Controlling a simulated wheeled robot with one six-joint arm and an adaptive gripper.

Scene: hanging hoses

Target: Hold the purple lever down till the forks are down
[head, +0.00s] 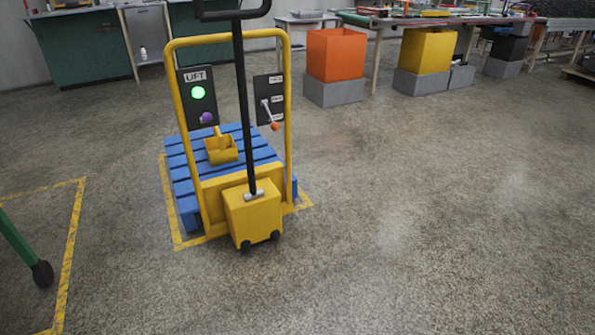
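A yellow pallet truck (252,214) stands left of the middle in the head view, with a tall black handle (242,100). The purple lever knob (207,117) is on a dark panel marked LIFT (197,98), at the left of the yellow frame, below a lit green lamp (198,92). A second dark panel on the right carries a lever with an orange knob (275,126). The forks are not clearly visible; a blue pallet (185,178) lies behind the frame and covers their place, so their height cannot be told. My gripper is not in view.
Yellow floor lines (172,200) surround the pallet. A green bar with a black wheel (42,273) is at the left edge. Orange (335,55) and yellow (426,50) bins stand at the back by a long table. The floor at right and front is clear.

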